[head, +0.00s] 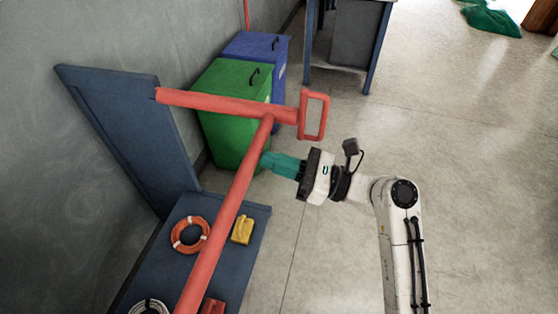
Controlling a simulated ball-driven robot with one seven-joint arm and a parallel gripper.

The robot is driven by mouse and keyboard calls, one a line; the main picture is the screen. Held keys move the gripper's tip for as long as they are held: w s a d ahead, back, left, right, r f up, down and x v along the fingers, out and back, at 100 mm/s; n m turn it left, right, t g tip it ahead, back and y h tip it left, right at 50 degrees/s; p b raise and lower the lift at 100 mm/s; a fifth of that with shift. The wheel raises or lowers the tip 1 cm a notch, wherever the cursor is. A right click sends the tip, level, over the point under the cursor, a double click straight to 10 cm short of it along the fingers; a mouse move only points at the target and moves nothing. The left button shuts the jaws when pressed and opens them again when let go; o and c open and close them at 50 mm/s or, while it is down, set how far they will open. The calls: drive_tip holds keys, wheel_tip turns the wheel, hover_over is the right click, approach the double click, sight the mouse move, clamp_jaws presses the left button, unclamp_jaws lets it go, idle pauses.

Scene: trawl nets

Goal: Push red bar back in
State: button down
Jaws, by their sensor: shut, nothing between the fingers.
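The red bar (225,106) runs across the picture from the blue upright panel to a rectangular loop handle (315,115) at its right end. Another long red bar (222,225) runs from the front up to meet or cross it near the handle; I cannot tell if they are joined. My gripper (265,163), with green fingers, is shut and empty. It appears just right of the long red bar, below the handle. I cannot tell whether the fingertips touch the bar.
A green bin (235,130) and a blue bin (262,50) stand by the wall behind the bars. A blue bench (258,215) at lower left holds an orange ring (190,235) and a yellow object (242,230). A blue table (372,60) stands at the back. Floor at right is clear.

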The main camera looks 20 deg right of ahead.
drive_tip(key=f+b+x, duration=0.1)
drive_tip(key=f+x, duration=0.2)
drive_tip(key=x, duration=1.4)
drive_tip(key=w+a+f+b+x, duration=0.1)
drive_tip(key=f+x, duration=0.2)
drive_tip(key=x, duration=1.3)
drive_tip(key=shift+w+a, duration=0.2)
drive_tip(key=shift+a, duration=0.05)
